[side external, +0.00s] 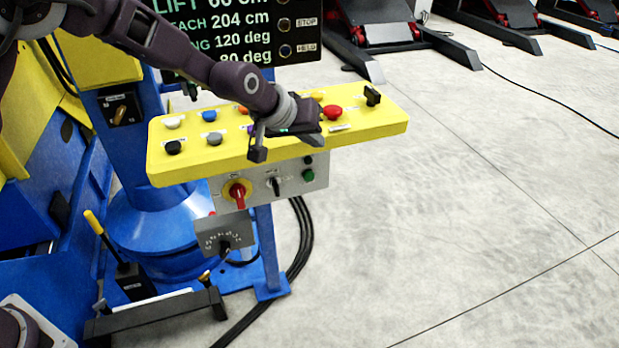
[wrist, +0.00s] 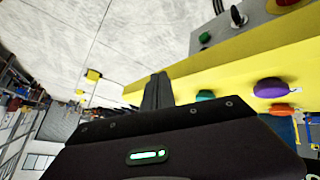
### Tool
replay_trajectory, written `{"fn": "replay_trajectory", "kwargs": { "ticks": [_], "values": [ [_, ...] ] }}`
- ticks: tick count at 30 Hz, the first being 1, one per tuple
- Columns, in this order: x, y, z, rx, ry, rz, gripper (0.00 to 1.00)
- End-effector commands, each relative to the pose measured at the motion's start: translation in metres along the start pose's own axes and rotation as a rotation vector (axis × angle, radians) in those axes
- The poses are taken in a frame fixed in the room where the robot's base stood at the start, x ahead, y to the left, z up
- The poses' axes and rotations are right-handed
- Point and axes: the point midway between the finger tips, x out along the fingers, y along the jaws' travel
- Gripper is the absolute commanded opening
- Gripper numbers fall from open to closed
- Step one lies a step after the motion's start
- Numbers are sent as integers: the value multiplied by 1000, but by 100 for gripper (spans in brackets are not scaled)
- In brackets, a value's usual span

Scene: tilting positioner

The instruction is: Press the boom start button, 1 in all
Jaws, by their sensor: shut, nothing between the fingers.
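The yellow control panel (side external: 360,125) carries several coloured buttons; I cannot read their labels, so I cannot tell which is boom start. In the side view, white (side external: 172,123), blue (side external: 209,116), black (side external: 173,147) and grey (side external: 214,139) buttons show at its left, and a red mushroom button (side external: 332,112) at its right. My gripper (side external: 312,139) is shut and empty over the panel's middle, hiding part of it. In the wrist view, my shut fingers (wrist: 157,93) are near a teal button (wrist: 205,95), with purple (wrist: 270,87) and orange (wrist: 282,108) ones farther right. Contact cannot be judged.
A grey front box (side external: 320,180) below holds a red rotary knob (side external: 238,193), a black switch (side external: 276,186) and a green button (side external: 308,175). A display (side external: 225,35) stands behind the panel. A black toggle (side external: 373,95) rises at the right end.

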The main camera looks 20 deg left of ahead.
Motion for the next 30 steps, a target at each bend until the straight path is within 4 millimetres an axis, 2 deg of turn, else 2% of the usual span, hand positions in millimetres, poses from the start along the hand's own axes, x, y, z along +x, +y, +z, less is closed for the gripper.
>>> {"fn": "replay_trajectory", "kwargs": {
  "ticks": [1, 9, 12, 16, 18, 22, 30],
  "values": [
    [22, 2, 8, -8, 3, 2, 0],
    [124, 2, 45, -88, 95, 12, 0],
    [162, -9, 62, -126, 175, 5, 0],
    [204, -35, 85, -165, 337, -8, 0],
    [217, -50, 95, -171, 431, -10, 0],
    [226, -67, 107, -165, 553, -2, 0],
    [226, -72, 109, -162, 596, 4, 0]
  ]
}}
